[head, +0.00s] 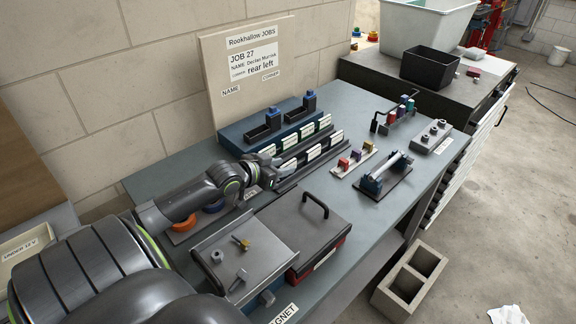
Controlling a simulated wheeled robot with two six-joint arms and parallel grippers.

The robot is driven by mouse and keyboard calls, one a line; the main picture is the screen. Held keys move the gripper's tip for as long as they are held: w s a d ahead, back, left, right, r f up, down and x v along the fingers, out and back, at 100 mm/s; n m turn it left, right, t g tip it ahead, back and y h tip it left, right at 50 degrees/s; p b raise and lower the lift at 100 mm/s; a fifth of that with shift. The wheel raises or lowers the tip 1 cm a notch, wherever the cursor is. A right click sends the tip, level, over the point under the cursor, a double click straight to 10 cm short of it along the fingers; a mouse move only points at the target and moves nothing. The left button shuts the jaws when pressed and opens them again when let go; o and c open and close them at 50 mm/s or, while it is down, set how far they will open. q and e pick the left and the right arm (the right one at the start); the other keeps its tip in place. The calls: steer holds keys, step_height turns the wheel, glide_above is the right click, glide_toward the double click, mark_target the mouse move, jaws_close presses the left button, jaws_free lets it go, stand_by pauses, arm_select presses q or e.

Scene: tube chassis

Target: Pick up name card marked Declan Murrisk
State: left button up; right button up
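Several small white name cards (314,153) stand in dark slotted racks in the middle of the bench, in a front row and a back row (292,140). Their print is too small to read, so I cannot tell which is Declan Murrisk. The job board (250,70) behind reads JOB 27, name Declan Murrisk, corner rear left. My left gripper (271,160) is at the left end of the card racks, close to the leftmost cards. Its fingertips are small and partly hidden, and I cannot tell whether it holds a card. My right gripper is out of view.
A dark blue stand with two black trays (265,133) rises behind the racks. In front are a grey plate with bolts (240,262) and a handled lid box (302,232). Clamps and coloured pieces (351,160) stand to the right. A concrete block (410,280) lies on the floor.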

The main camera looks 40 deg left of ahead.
mark_target(284, 166)
arm_select(q)
steer(key=x, duration=0.3)
steer(key=shift+w+f, duration=0.1)
steer(key=shift+w, duration=0.05)
jaws_close()
